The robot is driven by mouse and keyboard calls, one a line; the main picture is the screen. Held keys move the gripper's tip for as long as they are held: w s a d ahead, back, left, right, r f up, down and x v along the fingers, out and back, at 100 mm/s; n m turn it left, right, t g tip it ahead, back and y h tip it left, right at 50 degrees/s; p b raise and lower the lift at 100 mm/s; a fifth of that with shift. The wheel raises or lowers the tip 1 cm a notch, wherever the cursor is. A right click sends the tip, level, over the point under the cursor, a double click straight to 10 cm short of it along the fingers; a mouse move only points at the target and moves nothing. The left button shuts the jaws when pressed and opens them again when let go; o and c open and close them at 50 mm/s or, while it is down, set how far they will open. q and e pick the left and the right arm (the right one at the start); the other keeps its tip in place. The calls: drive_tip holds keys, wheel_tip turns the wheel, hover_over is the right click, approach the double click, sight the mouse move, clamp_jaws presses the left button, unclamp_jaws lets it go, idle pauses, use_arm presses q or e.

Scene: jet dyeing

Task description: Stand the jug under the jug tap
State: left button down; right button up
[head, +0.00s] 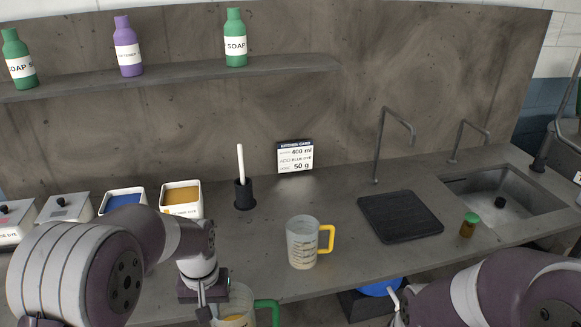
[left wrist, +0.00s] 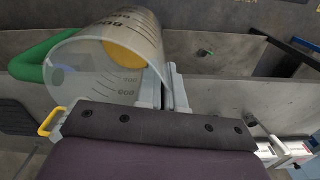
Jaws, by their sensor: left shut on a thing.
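A clear measuring jug with a green handle (head: 262,306) is at the bottom edge of the head view, partly cut off, with something yellow inside. My left gripper (head: 207,312) is shut on its wall. In the left wrist view the jug (left wrist: 105,75) lies across the picture beside the gripper fingers (left wrist: 168,90). A second clear jug with a yellow handle (head: 302,245) stands upright on the counter. A tall bent tap (head: 379,145) rises behind a black ribbed mat (head: 400,217).
A sink (head: 505,196) with a smaller tap (head: 459,140) is at the right. A small green-capped jar (head: 469,225) stands right of the mat. A black holder with a white rod (head: 243,194), a card (head: 295,156) and dye tubs (head: 182,199) line the back and left. The mat is clear.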

use_arm(q)
drive_tip(key=w+a+f+m+b, duration=0.1)
drive_tip(key=w+a+f, duration=0.1)
drive_tip(key=f, duration=1.2)
drive_tip(key=shift+w+a+f+b, duration=0.25)
drive_tip(key=shift+w+f+b, duration=0.1)
drive_tip(key=shift+w, duration=0.3)
